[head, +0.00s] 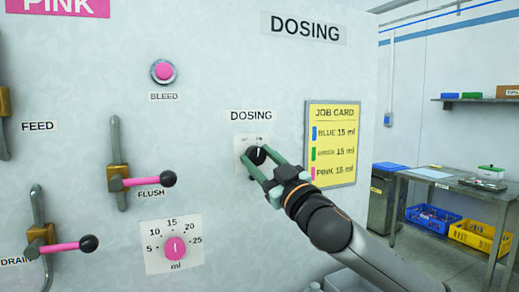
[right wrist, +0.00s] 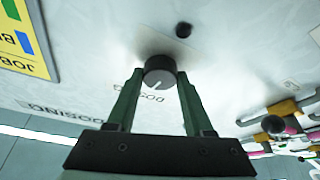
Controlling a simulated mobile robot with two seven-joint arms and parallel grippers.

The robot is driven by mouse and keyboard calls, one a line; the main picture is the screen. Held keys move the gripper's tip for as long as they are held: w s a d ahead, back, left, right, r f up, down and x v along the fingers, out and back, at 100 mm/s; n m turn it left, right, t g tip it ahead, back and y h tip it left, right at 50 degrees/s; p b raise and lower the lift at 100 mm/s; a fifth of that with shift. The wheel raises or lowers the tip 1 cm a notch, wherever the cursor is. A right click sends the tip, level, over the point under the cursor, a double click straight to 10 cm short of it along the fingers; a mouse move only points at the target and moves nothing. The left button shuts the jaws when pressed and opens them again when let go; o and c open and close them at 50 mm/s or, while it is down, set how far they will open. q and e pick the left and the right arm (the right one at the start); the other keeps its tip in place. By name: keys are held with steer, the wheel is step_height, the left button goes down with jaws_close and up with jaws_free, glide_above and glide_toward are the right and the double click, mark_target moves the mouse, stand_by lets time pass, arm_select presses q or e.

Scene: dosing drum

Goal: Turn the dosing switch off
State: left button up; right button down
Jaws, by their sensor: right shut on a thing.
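The dosing switch (head: 257,155) is a black round knob with a white pointer line on a small white plate, under the DOSING label (head: 251,116). In the head view its pointer looks about upright; the small plate print is too small to read. My right gripper (head: 262,163) reaches in from the lower right, with its green fingers on either side of the knob. In the right wrist view the knob (right wrist: 160,72) sits between the fingertips of the gripper (right wrist: 160,80), which is shut on it. My left gripper is not in view.
Left of the switch are the FLUSH lever (head: 143,181), the BLEED button (head: 163,71) and the ml dial (head: 175,248). The job card (head: 332,143) hangs just right of the switch. A metal table (head: 450,178) and crates stand further right.

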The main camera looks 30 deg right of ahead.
steer(key=n+y+p, duration=0.1)
steer(key=n, duration=0.1)
steer(key=n+g+p, duration=0.1)
steer(key=n+p, duration=0.1)
steer(key=shift+d+r+y, duration=0.1)
steer(key=shift+r+y, duration=0.2)
steer(key=shift+y, duration=0.1)
steer(key=n+g+y+p, duration=0.1)
steer(key=n+p, duration=0.2)
steer(key=p, duration=0.1)
steer(key=shift+n+p, duration=0.3)
steer(key=shift+f+n+y+p, duration=0.1)
steer(key=shift+n+y+p, duration=0.2)
steer(key=shift+n+p, duration=0.35)
arm_select(q)
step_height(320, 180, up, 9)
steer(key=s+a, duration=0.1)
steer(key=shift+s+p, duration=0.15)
steer(key=shift+p, duration=0.2)
arm_select(e)
steer(key=shift+f+n+g, duration=0.1)
steer(key=shift+n+g, duration=0.15)
steer(key=shift+g, duration=0.05)
steer(key=shift+c, duration=1.4)
jaws_free()
steer(key=shift+s+f, duration=0.1)
